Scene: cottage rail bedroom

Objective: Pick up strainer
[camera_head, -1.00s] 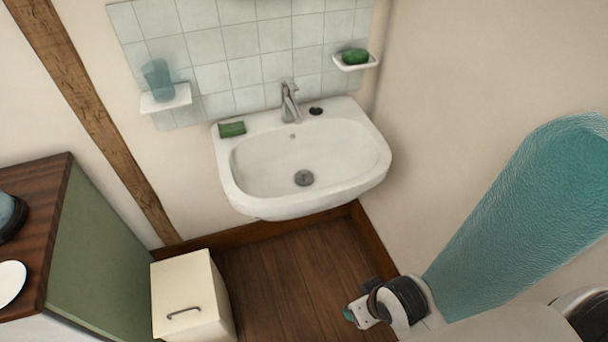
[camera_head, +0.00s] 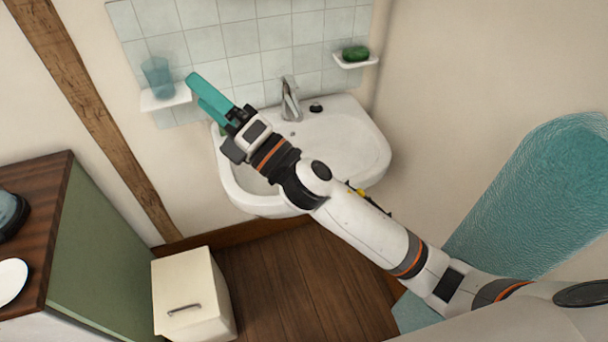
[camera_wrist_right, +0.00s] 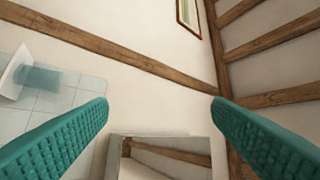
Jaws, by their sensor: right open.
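A small dark round piece (camera_head: 316,107) lies on the back rim of the white sink (camera_head: 365,150), right of the tap; it may be the strainer, but it is too small to be sure. My right gripper (camera_head: 195,89) is open and empty. It is raised above the sink's left side, pointing toward the tiled wall, well left of the dark piece. In the right wrist view its two teal fingers (camera_wrist_right: 160,104) stand wide apart with nothing between them. My forearm hides the sink's drain. The left gripper is not in view.
A tap (camera_head: 290,100) stands at the sink's back. A glass (camera_head: 157,77) on a small shelf is close left of my fingers. A green soap (camera_head: 355,54) sits on a wall dish. A white bin (camera_head: 185,300) and a cabinet (camera_head: 100,250) stand left. A mirror (camera_wrist_right: 165,150) shows in the wrist view.

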